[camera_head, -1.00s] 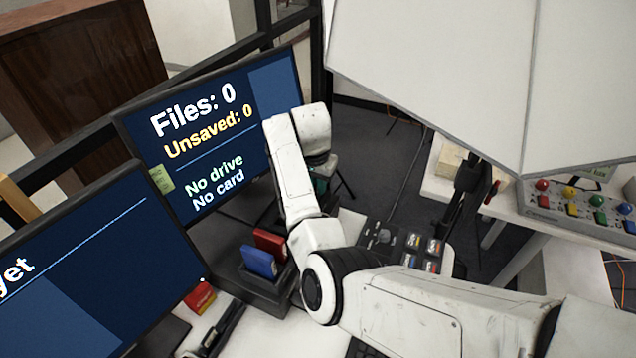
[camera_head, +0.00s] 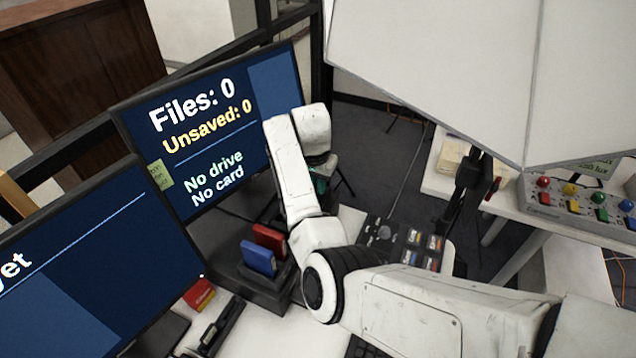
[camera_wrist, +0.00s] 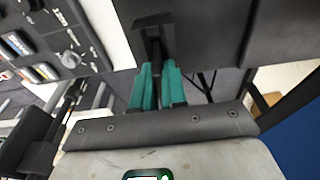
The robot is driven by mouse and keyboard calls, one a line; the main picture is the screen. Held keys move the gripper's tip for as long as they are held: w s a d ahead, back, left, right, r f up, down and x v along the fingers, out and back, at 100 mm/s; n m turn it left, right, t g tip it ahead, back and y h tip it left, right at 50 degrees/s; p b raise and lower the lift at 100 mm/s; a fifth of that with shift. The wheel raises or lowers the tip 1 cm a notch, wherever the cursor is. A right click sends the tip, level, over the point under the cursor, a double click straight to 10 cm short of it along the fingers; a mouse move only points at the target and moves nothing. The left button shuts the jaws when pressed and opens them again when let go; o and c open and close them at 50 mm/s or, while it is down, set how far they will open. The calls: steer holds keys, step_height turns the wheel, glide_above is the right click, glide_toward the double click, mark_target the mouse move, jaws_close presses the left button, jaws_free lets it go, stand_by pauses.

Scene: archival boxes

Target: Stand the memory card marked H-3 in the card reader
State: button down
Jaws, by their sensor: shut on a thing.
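My gripper (camera_wrist: 157,75) shows in the wrist view with teal fingers close together on a narrow dark thing (camera_wrist: 156,52). Its shape is hard to make out, and no H-3 mark is readable. A dark notched block (camera_wrist: 155,23) lies just beyond the fingertips; I cannot tell whether it is the card reader or whether the held thing touches it. In the head view my arm mostly hides the gripper (camera_head: 319,184), beside the monitor. Several small colour-labelled cards (camera_head: 410,257) sit on a dark panel, also in the wrist view (camera_wrist: 17,44). The monitor (camera_head: 215,140) reads "No drive, No card".
A blue block (camera_head: 258,259) and a red block (camera_head: 269,239) stand in a dark dock (camera_head: 262,290) left of my arm. A red box (camera_head: 199,294) lies by the second monitor (camera_head: 90,265). A button box (camera_head: 575,205) is at right.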

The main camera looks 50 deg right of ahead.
steer(key=shift+f, duration=0.35)
steer(key=c, duration=1.1)
jaws_free()
steer(key=shift+r, duration=0.1)
steer(key=r, duration=0.3)
steer(key=a+r+b, duration=0.1)
steer(key=r, duration=0.6)
steer(key=shift+s+a+r, duration=0.25)
steer(key=shift+f, duration=0.1)
